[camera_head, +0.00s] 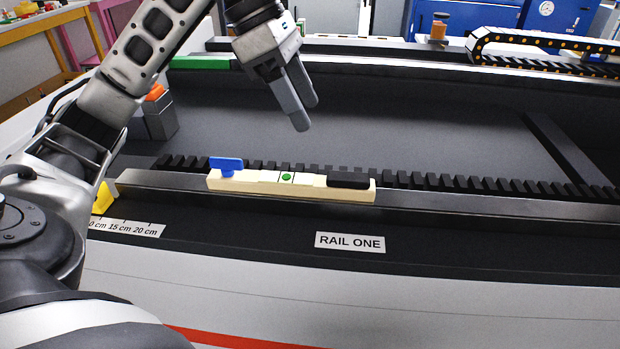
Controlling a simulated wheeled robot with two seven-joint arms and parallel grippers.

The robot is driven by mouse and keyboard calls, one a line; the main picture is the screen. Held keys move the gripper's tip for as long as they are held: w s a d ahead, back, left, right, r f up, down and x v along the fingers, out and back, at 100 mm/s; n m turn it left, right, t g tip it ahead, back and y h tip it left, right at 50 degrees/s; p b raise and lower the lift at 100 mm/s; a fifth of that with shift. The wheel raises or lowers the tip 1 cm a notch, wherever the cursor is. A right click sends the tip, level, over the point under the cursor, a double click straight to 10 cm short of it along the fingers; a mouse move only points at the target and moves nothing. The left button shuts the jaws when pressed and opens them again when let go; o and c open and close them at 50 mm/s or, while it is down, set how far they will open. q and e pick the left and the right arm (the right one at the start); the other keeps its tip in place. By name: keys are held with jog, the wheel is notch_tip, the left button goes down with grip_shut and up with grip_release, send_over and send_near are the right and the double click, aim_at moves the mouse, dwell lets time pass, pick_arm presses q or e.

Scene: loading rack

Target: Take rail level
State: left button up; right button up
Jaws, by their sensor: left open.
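The rail level is a cream bar (291,187) lying along the metal rail marked RAIL ONE (470,205). It has a blue handle-like piece at its left end, a green dot in its middle and a black block at its right end. My left gripper (305,116) is open and empty, fingers pointing down. In the picture it is above the level, apart from it, over the dark bed behind the rail. My right gripper is not in view.
A black toothed rack (450,182) runs along behind the rail. A grey block with an orange top (158,112) stands at the left. A ruler strip (128,227) and a yellow piece (103,198) are at front left. A cable chain (540,45) lies at back right.

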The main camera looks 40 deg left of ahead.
pick_arm(q)
jog(key=a+y, duration=0.1)
jog(key=a, duration=0.1)
jog(key=b, duration=0.1)
send_over(332, 175)
jog(key=s+a, duration=0.2)
jog(key=a, duration=0.1)
jog(key=f, duration=0.8)
jog(key=shift+w+d, duration=0.2)
jog(key=shift+d, duration=0.05)
jog(key=shift+d+x, duration=0.15)
jog(key=shift+x, duration=1.45)
jog(key=shift+d+x, duration=0.1)
jog(key=shift+x, duration=1.5)
jog(key=shift+w+r, duration=0.15)
jog(key=shift+w, duration=0.1)
grip_shut()
